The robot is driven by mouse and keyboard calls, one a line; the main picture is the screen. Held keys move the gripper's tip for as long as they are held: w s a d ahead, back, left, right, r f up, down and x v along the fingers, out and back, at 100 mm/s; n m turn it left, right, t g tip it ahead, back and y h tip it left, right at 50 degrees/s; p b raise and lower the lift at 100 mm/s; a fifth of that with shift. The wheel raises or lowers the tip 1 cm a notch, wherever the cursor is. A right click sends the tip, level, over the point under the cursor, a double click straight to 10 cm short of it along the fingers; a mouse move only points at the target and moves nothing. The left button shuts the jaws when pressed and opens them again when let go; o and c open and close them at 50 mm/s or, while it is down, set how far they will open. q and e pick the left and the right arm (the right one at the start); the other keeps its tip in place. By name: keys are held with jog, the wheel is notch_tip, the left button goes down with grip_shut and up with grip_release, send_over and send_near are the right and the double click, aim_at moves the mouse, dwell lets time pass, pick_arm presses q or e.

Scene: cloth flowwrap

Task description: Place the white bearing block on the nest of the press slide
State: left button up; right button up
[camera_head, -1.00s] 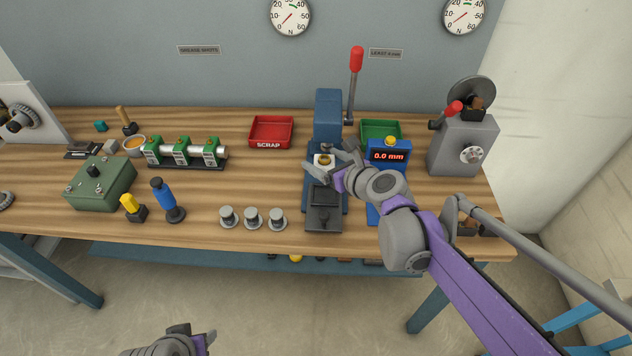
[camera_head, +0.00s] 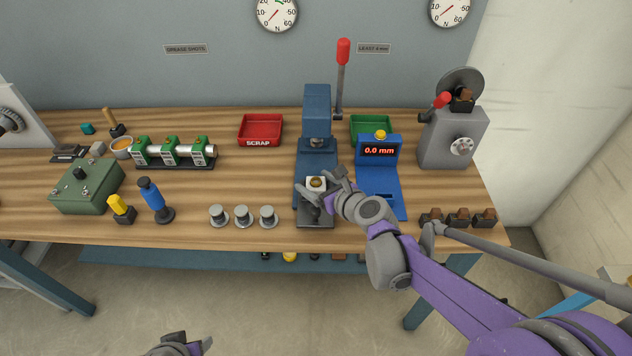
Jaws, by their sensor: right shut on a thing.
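The white bearing block (camera_head: 317,183) is a small white piece with a brownish round centre. My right gripper (camera_head: 318,193) is shut on it, with fingers on either side. The block is over the front part of the blue press (camera_head: 317,115), above the dark press slide (camera_head: 316,217). The nest is hidden under the block and fingers, and I cannot tell whether the block touches it. My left gripper (camera_head: 180,346) is low at the bottom edge, away from the bench; its jaws are too cut off to read.
The press lever with red knob (camera_head: 343,52) stands upright. A blue gauge reading 0.0 mm (camera_head: 379,152) is right of the press. A red scrap tray (camera_head: 261,130) and a green tray (camera_head: 370,128) are behind. Several grey flanged pieces (camera_head: 242,216) stand left of the slide.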

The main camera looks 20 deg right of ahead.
jog(key=o, duration=1.3)
jog(key=shift+r, duration=0.1)
jog(key=p+v, duration=0.2)
jog(key=v, duration=1)
jog(key=s+a+n, duration=0.1)
jog(key=n, duration=0.1)
jog(key=s+a+f+n+g, duration=0.1)
jog(key=n, duration=0.1)
jog(key=s+a+f+n+g, duration=0.1)
jog(key=n, duration=0.1)
jog(key=shift+s+f+n, duration=0.1)
jog(key=shift+s+n, duration=0.1)
jog(key=shift+n, duration=0.1)
jog(key=s+f+n+g+h, duration=0.1)
jog(key=s+f+n+g, duration=0.1)
jog(key=s+n, duration=0.3)
jog(key=s+d+f+n+g+h, duration=0.1)
jog(key=s+n, duration=0.4)
jog(key=n, duration=0.7)
jog(key=s+d+f+n+g+h, duration=0.1)
jog(key=s+f+n, duration=0.3)
jog(key=n, duration=0.4)
jog(key=shift+s+f+g+h, duration=0.2)
jog(key=shift+s+g+h, duration=0.2)
jog(key=shift+g+h, duration=0.45)
